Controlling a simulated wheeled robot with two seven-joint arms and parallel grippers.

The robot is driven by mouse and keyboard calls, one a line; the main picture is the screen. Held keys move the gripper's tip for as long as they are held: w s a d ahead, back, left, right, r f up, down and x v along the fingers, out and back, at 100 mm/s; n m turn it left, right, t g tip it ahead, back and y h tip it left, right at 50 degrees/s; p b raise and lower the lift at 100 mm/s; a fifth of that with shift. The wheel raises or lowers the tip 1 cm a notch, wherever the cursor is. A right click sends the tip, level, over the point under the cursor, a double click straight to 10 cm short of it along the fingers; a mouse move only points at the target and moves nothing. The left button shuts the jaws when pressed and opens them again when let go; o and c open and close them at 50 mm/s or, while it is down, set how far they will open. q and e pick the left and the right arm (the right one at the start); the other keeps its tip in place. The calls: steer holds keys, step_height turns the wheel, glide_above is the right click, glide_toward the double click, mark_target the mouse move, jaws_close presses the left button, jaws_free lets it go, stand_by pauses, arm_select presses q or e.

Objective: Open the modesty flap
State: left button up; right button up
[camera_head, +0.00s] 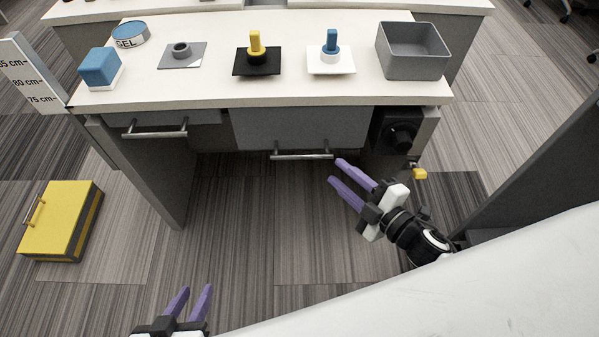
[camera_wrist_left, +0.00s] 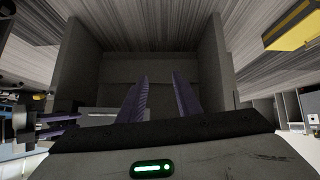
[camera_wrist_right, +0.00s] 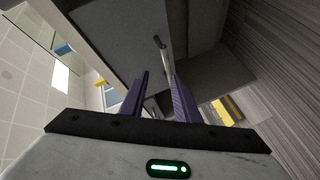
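The modesty flap (camera_head: 300,125) is a grey panel below the front edge of the white desk top, in the middle. Its metal bar handle (camera_head: 302,156) runs along the lower edge. My right gripper (camera_head: 337,171) is open and empty, just right of and below the handle's right end. In the right wrist view a metal bar (camera_wrist_right: 158,42) shows just beyond and between the open fingertips, apart from them. My left gripper (camera_head: 197,288) is open and empty, low in the head view, well away from the flap. The left wrist view shows it facing the dark space under the desk.
A drawer with a bar handle (camera_head: 155,134) is left of the flap. A black knob (camera_head: 400,137) and yellow tab (camera_head: 419,173) are to its right. A yellow case (camera_head: 61,221) lies on the floor. A grey bin (camera_head: 413,51) and pegs stand on the desk. Floor before the desk is clear.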

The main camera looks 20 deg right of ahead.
mark_target(308, 158)
steer(key=w+a+f+n+y+b, duration=0.1)
steer(key=w+a+n, duration=0.1)
steer(key=w, duration=0.1)
steer(key=w+a+f+n+y+b, duration=0.1)
steer(key=w+a+n, duration=0.1)
steer(key=w, duration=0.2)
steer(key=w+a+f+n+y+b, duration=0.1)
steer(key=w+n, duration=0.1)
steer(key=w, duration=0.1)
steer(key=shift+w+a+f+g, duration=0.25)
steer(key=shift+w+a+g, duration=0.1)
steer(key=shift+a+g, duration=0.05)
jaws_close()
